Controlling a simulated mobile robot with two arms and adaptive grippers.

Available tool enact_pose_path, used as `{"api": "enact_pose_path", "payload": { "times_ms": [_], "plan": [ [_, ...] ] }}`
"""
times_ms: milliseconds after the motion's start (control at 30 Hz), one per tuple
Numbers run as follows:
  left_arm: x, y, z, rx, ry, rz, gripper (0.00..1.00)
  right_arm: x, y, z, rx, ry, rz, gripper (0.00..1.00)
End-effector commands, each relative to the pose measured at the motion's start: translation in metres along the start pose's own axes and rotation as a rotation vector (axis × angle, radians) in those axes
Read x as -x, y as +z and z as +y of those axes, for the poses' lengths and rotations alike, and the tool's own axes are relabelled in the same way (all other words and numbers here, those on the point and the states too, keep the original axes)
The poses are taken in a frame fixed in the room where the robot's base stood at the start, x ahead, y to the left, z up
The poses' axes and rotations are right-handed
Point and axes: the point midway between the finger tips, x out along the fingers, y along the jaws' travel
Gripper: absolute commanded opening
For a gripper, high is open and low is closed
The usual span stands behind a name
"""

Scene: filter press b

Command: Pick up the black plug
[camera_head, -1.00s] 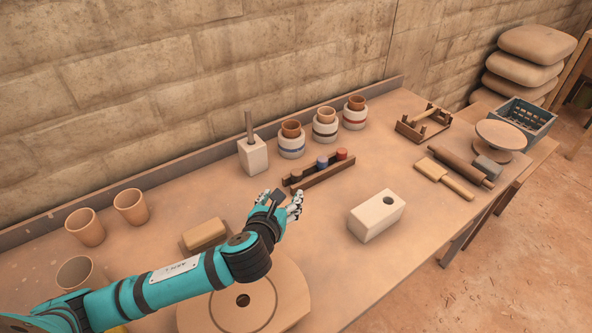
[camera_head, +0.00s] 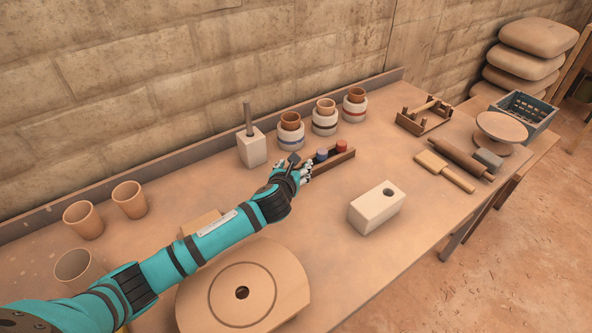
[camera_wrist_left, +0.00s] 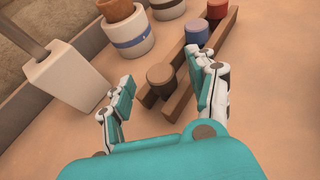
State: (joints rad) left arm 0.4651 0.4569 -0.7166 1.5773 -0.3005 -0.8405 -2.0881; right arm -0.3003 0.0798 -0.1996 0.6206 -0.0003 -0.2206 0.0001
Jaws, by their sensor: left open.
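The black plug (camera_wrist_left: 160,80) is a short dark cylinder with a brownish top, standing in the near end of the wooden rack (camera_wrist_left: 217,48) in the left wrist view. My left gripper (camera_wrist_left: 164,74) is open, with one finger to each side of the black plug and no clear contact. A blue plug (camera_head: 321,155) and a red plug (camera_head: 341,147) stand farther along the rack. My right gripper is not in view.
A white block with a rod (camera_head: 251,147) stands left of the rack. Several banded jars with brown cups, including the blue-banded one (camera_head: 291,138), stand behind it. A white block with a hole (camera_head: 376,210) lies to the right. The round wheel (camera_head: 205,294) is in front.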

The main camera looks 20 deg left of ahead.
Motion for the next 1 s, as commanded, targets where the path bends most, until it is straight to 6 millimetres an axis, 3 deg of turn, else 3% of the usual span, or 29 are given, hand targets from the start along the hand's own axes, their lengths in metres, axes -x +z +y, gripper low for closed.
{"api": "enact_pose_path", "payload": {
  "times_ms": [267, 700, 1000],
  "plan": [
    [-0.0057, 0.0001, 0.0, 0.0, -0.001, 0.0, 0.58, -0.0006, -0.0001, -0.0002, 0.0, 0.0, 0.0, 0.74],
    [-0.0054, 0.0, 0.0, -0.001, -0.001, 0.0, 0.07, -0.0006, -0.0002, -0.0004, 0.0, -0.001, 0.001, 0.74],
    [-0.0041, 0.004, -0.0001, 0.0, -0.001, -0.002, 0.07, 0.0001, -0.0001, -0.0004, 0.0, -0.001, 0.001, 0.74]
  ]
}}
